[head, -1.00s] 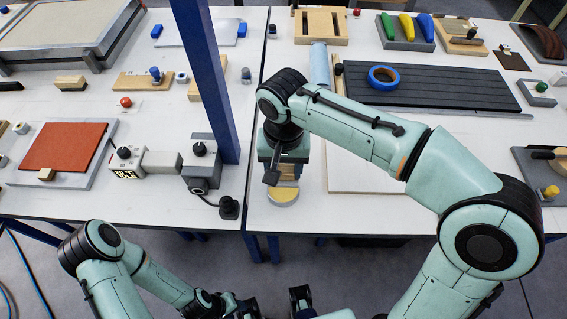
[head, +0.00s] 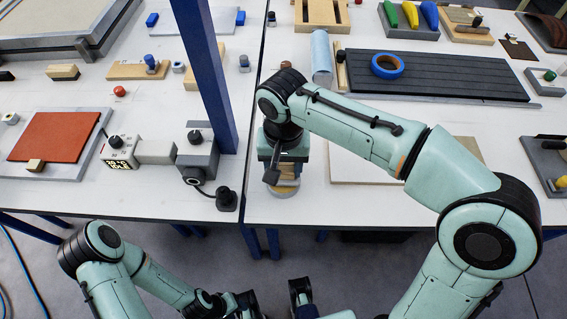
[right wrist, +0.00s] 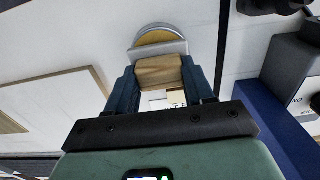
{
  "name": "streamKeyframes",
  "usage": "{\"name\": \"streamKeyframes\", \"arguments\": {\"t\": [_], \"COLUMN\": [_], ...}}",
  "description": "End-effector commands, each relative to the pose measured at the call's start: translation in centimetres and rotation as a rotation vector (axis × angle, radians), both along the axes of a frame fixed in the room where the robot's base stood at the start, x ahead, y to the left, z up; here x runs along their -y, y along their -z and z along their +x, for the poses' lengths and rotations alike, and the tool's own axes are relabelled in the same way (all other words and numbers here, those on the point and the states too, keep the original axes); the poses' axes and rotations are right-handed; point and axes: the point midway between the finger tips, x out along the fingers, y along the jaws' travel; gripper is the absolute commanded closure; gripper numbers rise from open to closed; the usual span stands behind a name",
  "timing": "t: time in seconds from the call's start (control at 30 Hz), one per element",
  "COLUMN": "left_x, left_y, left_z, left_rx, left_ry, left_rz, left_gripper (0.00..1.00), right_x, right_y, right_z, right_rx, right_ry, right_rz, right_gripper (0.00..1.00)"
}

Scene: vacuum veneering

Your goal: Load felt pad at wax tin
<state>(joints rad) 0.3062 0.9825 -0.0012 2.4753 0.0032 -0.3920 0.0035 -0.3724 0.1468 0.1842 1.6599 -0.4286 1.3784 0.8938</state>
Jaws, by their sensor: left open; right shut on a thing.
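My right gripper (head: 284,168) points down over the near edge of the right table. In the right wrist view it is shut on the felt pad (right wrist: 158,70), a tan block with a pale grey layer at its far end. The wax tin (right wrist: 155,38), round with a silver rim and yellow wax, shows just past the pad, which overlaps part of it. In the head view the tin (head: 284,191) is mostly hidden under the gripper. I cannot tell whether pad and wax touch. My left gripper (head: 275,298) is open and empty, low in front of the tables.
A blue post (head: 205,85) stands left of my right arm. A grey device with a knob (head: 198,155) and a black puck (head: 226,198) sit left of the tin. A pale board (head: 375,165) lies to its right, with a dark slatted panel (head: 450,80) behind.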

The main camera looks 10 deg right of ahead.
Motion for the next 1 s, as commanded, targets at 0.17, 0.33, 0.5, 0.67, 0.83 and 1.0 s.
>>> {"name": "streamKeyframes", "arguments": {"t": [0.17, 0.33, 0.5, 0.67, 0.83, 1.0], "left_x": [0.0, 0.0, 0.0, 0.0, 0.0, 0.0], "left_y": [0.0, 0.1, 0.3, 0.4, 0.5, 0.7], "left_z": [0.0, 0.0, -0.1, -0.1, -0.1, -0.1], "left_rx": [0.0, 0.0, -0.001, -0.002, -0.002, -0.002], "left_ry": [0.0, 0.0, -0.001, 0.0, 0.0, 0.0], "left_rz": [0.0, 0.0, 0.0, 0.001, 0.001, 0.0], "left_gripper": [0.57, 0.57, 0.57, 0.57, 0.57, 0.57], "right_x": [0.0, 0.0, 0.0, 0.0, 0.0, 0.0], "right_y": [0.0, 0.2, 0.4, 0.6, 0.8, 1.0], "right_z": [0.0, 0.0, 0.0, 0.0, 0.0, 0.0], "right_rx": [0.0, 0.0, 0.0, 0.0, 0.0, 0.0], "right_ry": [0.0, 0.0, 0.0, 0.0, 0.0, 0.0], "right_rz": [0.0, 0.0, 0.0, 0.0, 0.0, -0.001], "right_gripper": [0.72, 0.72, 0.72, 0.72, 0.72, 0.72]}}
